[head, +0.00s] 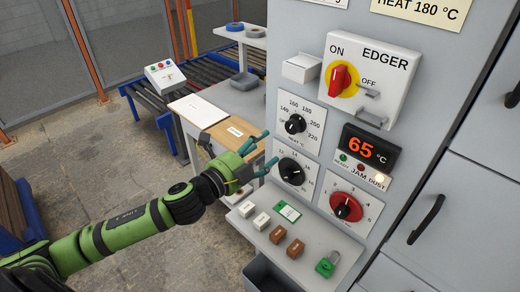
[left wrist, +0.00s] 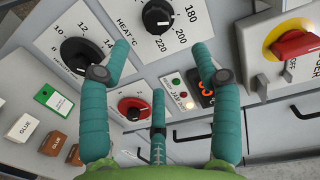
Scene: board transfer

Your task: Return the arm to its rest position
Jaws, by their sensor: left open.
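My left gripper (head: 267,152) is at the end of the green arm that comes in from the left in the head view. Its teal fingers are spread and hold nothing. It is in front of the control panel, just left of the lower black dial (head: 291,171). In the left wrist view the open fingers (left wrist: 160,65) point at the panel face, with the heat dial (left wrist: 158,15) and the red-centred dial (left wrist: 134,108) beyond them. I cannot tell the exact gap to the panel. My right gripper is not in view.
The edger switch box (head: 372,75) and the display reading 65 °C (head: 368,149) are on the panel. A shelf below holds white and brown blocks, a green card (head: 289,212) and a green padlock (head: 327,265). A bench with boards (head: 198,110) stands behind the gripper.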

